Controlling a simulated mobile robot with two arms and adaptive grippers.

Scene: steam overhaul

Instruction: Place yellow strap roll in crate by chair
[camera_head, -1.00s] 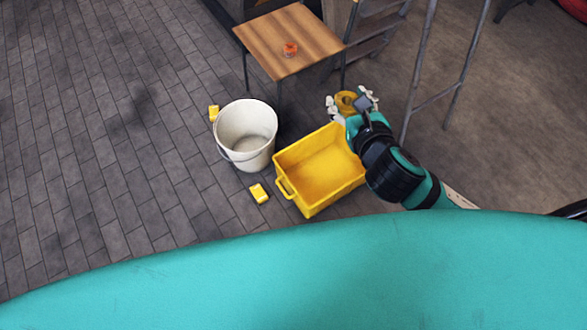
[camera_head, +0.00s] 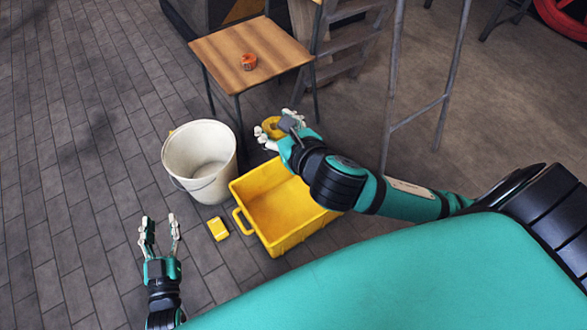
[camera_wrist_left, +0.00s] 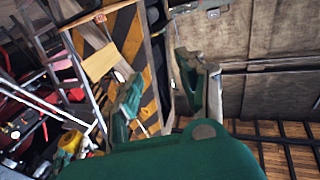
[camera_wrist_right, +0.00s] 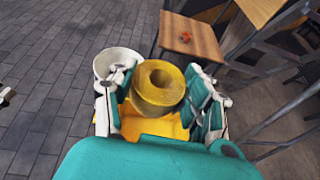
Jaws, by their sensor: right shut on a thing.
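The yellow strap roll (camera_wrist_right: 160,85) is between the fingers of my right gripper (camera_wrist_right: 166,100), which is shut on it. In the head view the roll (camera_head: 271,128) shows at the right gripper (camera_head: 279,130), over the far edge of the yellow crate. The crate (camera_head: 243,221) stands on the floor; its visible inside is empty. In the right wrist view part of the crate (camera_wrist_right: 181,130) shows below the roll. My left gripper (camera_head: 160,232) is open and empty over the floor at lower left. The chair cannot be told for sure.
A white bucket (camera_head: 200,160) stands left of the crate. A yellow block (camera_head: 217,229) lies on the floor beside the crate. A small wooden table (camera_head: 225,50) with an orange roll (camera_head: 249,62) stands behind. A ladder (camera_head: 390,110) stands at right. The floor at left is clear.

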